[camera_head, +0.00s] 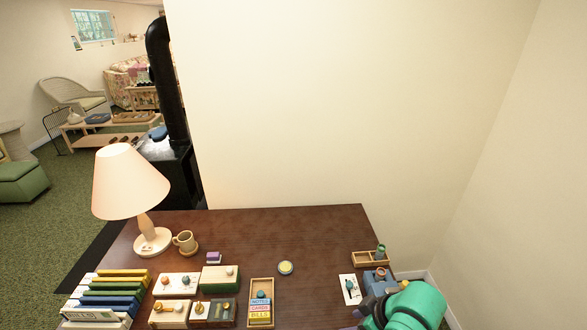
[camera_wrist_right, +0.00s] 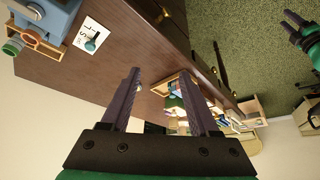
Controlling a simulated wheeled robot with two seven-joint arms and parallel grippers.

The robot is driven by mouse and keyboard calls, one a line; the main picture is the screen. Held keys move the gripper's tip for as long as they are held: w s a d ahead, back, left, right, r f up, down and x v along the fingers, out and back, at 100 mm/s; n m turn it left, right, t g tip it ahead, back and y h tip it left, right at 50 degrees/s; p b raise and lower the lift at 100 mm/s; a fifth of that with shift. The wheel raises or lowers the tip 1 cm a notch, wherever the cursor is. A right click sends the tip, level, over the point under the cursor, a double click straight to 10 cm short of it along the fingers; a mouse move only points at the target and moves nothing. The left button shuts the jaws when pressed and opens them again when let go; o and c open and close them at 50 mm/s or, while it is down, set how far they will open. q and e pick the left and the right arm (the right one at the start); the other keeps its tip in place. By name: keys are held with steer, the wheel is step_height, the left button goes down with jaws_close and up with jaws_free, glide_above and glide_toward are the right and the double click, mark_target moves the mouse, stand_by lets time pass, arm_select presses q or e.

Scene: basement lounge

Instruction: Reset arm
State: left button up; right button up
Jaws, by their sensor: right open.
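My right gripper (camera_wrist_right: 168,88) shows in the right wrist view with its two dark fingers well apart and nothing between them. In the head view, my green right arm comes in at the lower right corner, over the right front part of the brown desk (camera_head: 320,230); its fingertips are hard to make out there. A green and dark part at the right edge of the wrist view looks like my left gripper (camera_wrist_right: 291,20); its jaw state is unclear. The left arm is not in the head view.
Close to the right arm are a blue object (camera_head: 378,276), a white card (camera_head: 350,290) and a wooden tray (camera_head: 366,259). A lamp (camera_head: 130,185), a mug (camera_head: 184,241), books (camera_head: 110,293) and several small boxes stand left. Walls rise behind and right. The desk's middle is mostly clear.

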steer(key=s+d+f+m+h, duration=0.2)
steer(key=s+d+m+h, duration=0.1)
steer(key=s+d+m, duration=0.55)
steer(key=s+f+n+g+b, duration=0.1)
steer(key=s+f, duration=0.1)
steer(key=f, duration=0.9)
steer(key=s+f+n, duration=0.1)
steer(key=s+f, duration=0.1)
steer(key=f, duration=0.9)
arm_select(q)
steer(key=shift+s+a+f+b, duration=0.15)
steer(key=shift+s+f+b, duration=0.5)
steer(key=shift+f, duration=0.45)
arm_select(e)
steer(key=s+d+f+g, duration=0.1)
steer(key=s+f, duration=0.7)
steer(key=s+d+f, duration=0.2)
steer(key=s+f, duration=0.7)
steer(key=shift+s+d+f+g+h, duration=0.2)
steer(key=shift+d+g+h, duration=0.1)
steer(key=shift+g+h, duration=0.1)
arm_select(q)
steer(key=shift+s, duration=0.15)
